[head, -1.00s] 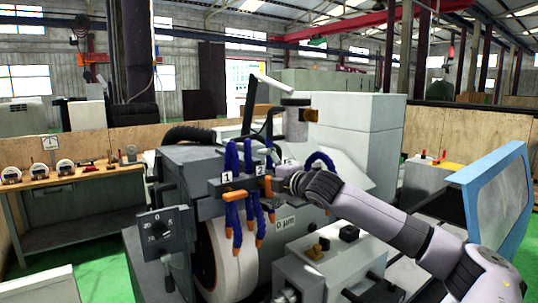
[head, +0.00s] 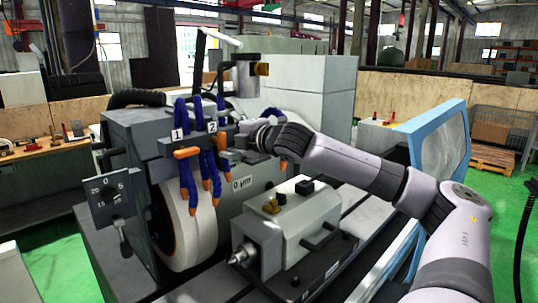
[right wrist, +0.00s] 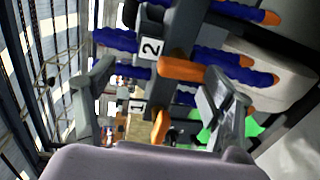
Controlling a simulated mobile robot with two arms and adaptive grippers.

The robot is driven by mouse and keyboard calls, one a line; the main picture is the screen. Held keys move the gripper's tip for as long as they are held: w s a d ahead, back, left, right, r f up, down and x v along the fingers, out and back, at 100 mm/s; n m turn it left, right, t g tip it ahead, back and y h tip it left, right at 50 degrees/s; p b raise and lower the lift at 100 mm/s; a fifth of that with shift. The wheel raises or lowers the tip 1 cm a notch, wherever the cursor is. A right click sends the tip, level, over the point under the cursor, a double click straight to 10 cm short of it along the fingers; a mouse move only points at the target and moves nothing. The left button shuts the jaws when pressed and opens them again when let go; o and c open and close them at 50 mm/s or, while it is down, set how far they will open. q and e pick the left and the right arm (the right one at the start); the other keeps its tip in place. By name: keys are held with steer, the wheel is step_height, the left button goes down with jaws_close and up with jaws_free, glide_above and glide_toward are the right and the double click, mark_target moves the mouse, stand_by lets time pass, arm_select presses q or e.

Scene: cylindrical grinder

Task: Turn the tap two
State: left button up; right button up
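Tap two is the orange lever (head: 223,141) beside the label 2 on the grey manifold bar (head: 168,147) of the grinder. In the head view it hangs roughly upright. In the right wrist view the tap two lever (right wrist: 181,69) lies across the picture between my spread fingers, near the right finger; I cannot tell whether they touch. My right gripper (head: 243,138) is just right of tap two in the head view, its fingers mostly hidden there. It is open in the wrist view (right wrist: 158,78). Tap one's orange lever (head: 186,152) lies sideways. My left gripper is out of view.
Blue hoses with orange nozzles (head: 205,184) hang around the taps, close to my gripper. The grinding wheel (head: 182,225) is below. A grey machine block (head: 285,228) stands under my right forearm. A blue-framed guard (head: 436,141) is at the right.

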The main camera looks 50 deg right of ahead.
steer(key=s+a+b, duration=0.2)
steer(key=s+b, duration=0.3)
steer(key=s, duration=1.1)
steer(key=shift+r, duration=0.15)
stand_by(0.6)
stand_by(0.4)
stand_by(0.3)
